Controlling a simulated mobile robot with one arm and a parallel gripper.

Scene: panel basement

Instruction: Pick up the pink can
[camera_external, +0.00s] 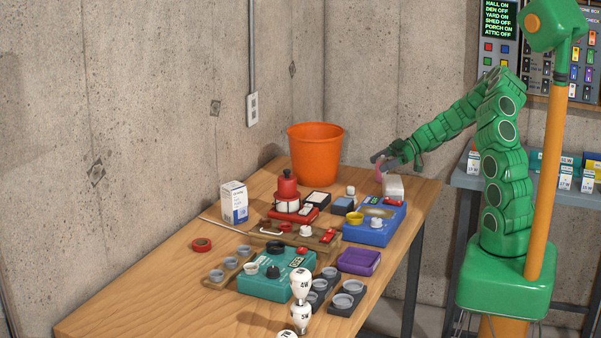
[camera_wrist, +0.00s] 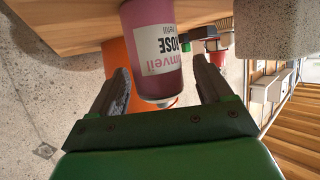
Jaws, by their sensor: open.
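The pink can (camera_wrist: 150,40) with a white label shows large in the wrist view, below the wooden table edge, which appears at the top of that tilted view. My gripper (camera_wrist: 158,78) is open, with one finger on each side of the can's near end. Gaps show between the can and both fingers, so I see no grip.
An orange bucket (camera_external: 315,155) stands left of my gripper. Several devices, cups and bulbs crowd the table (camera_external: 150,290). The concrete wall (camera_external: 160,100) is behind.

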